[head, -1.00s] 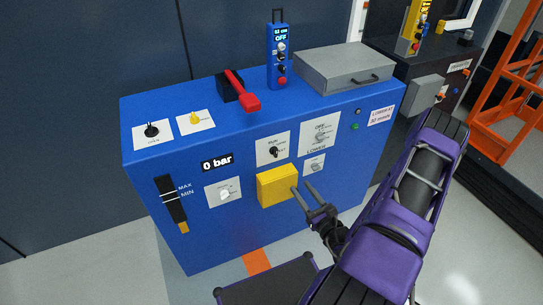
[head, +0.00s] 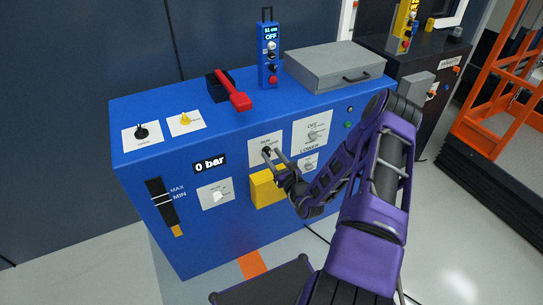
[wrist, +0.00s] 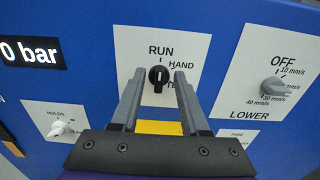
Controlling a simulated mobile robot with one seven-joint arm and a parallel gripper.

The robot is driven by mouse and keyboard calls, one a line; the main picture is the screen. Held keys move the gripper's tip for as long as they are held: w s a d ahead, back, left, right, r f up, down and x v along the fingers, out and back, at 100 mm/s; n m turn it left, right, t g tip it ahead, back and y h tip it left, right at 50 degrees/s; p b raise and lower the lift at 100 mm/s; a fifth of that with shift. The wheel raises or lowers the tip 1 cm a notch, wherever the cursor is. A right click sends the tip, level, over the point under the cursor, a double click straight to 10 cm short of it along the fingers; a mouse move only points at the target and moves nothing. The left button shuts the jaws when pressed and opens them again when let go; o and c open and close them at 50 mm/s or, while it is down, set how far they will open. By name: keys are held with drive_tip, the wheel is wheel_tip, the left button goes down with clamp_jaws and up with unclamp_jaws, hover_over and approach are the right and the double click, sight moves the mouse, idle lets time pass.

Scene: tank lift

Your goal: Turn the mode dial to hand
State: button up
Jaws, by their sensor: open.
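The mode dial (wrist: 159,78) is a small black knob on a white plate marked RUN, HAND and a partly covered TE... label. Its pale mark looks upright, toward RUN. In the head view the dial (head: 266,151) is on the blue cabinet's front, above a yellow box. My gripper (wrist: 159,74) is open, with one finger on each side of the dial in the wrist view. I cannot tell whether either finger touches it. My gripper also shows in the head view (head: 271,156), reaching the plate from the lower right.
The yellow box (head: 266,188) juts out just below the dial. The grey LOWER speed dial (wrist: 272,86) is to the right, and a white knob (wrist: 58,129) is lower left. A red lever (head: 233,92) and blue pendant (head: 269,55) are on the cabinet top.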

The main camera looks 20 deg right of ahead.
drive_tip(key=shift+w, duration=0.5)
clamp_jaws()
